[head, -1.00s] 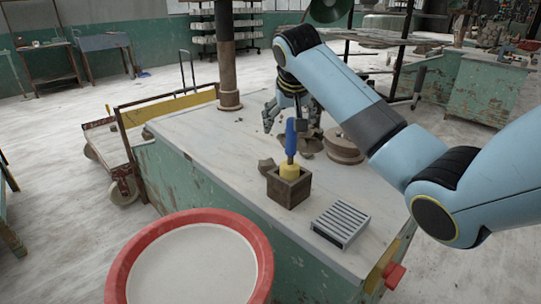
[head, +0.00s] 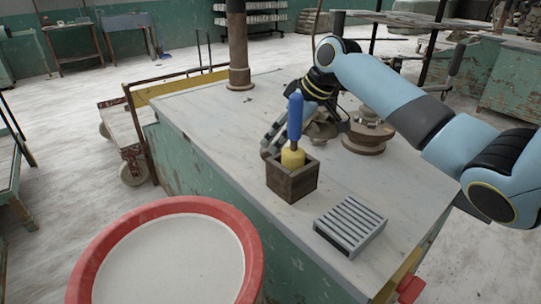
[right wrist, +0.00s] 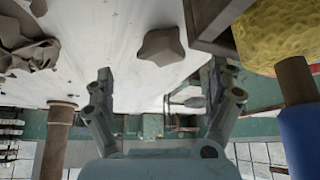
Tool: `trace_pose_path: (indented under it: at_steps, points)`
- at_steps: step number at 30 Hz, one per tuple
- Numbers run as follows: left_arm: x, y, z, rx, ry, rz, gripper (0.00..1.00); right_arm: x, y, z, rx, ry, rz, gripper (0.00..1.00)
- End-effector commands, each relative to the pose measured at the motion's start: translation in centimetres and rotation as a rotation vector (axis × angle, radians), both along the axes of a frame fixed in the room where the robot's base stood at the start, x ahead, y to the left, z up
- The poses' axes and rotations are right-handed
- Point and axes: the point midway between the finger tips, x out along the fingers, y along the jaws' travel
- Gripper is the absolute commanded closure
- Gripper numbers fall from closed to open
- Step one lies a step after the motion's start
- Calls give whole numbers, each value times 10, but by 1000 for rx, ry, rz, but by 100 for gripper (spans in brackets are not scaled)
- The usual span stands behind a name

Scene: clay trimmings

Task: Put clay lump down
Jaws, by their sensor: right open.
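A grey-brown, blocky clay lump (right wrist: 162,46) rests on the pale tabletop in the right wrist view, beside the wooden box. It lies ahead of and between the spread fingertips of my right gripper (right wrist: 160,72), with no visible contact. In the head view my right gripper (head: 274,143) is low over the table, just behind and left of the wooden box (head: 291,184). The lump cannot be made out there, behind the fingers and box. My right gripper is open. My left gripper is not in view.
The box holds a yellow sponge (head: 293,158) with a tall blue handle (head: 295,115). A grey slatted rack (head: 350,226) lies at the front right. Brown scraps (right wrist: 30,42) and a round stand (head: 367,140) are behind. A red-rimmed basin (head: 252,250) stands in front. The left tabletop is clear.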

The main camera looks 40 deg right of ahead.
Motion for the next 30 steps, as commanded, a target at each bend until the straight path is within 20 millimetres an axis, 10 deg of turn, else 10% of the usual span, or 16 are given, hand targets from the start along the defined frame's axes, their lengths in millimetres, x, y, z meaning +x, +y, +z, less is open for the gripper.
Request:
trace_pose_path:
  at_steps: [23,30]
  points:
    - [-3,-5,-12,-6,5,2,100,29,15,-53,-1,-2,0,10]
    - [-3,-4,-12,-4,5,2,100,28,15,-53,-1,-1,0,40]
